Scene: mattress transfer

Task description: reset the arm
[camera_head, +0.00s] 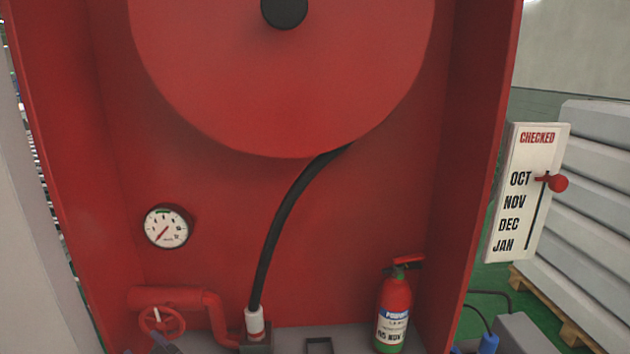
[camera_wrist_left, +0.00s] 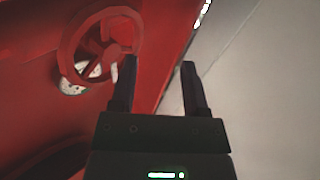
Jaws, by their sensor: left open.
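My left gripper (camera_wrist_left: 159,65) is open in the left wrist view, with nothing between its two dark fingers. Its left fingertip is close to the rim of a red handwheel (camera_wrist_left: 101,44), seen beside it; I cannot tell whether they touch. In the head view the red handwheel (camera_head: 161,322) is at the lower left of the red cabinet, on a red pipe (camera_head: 175,297). A small dark piece by the wheel's bottom edge may be my left gripper's tip. My right gripper does not show.
The red cabinet (camera_head: 90,190) holds a hose reel (camera_head: 285,90), a black hose (camera_head: 277,240), a gauge (camera_head: 166,228) and a fire extinguisher (camera_head: 394,308). A CHECKED board (camera_head: 525,195) with a red slider knob (camera_head: 558,183) is at right, before stacked grey slabs (camera_head: 595,225) on a pallet.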

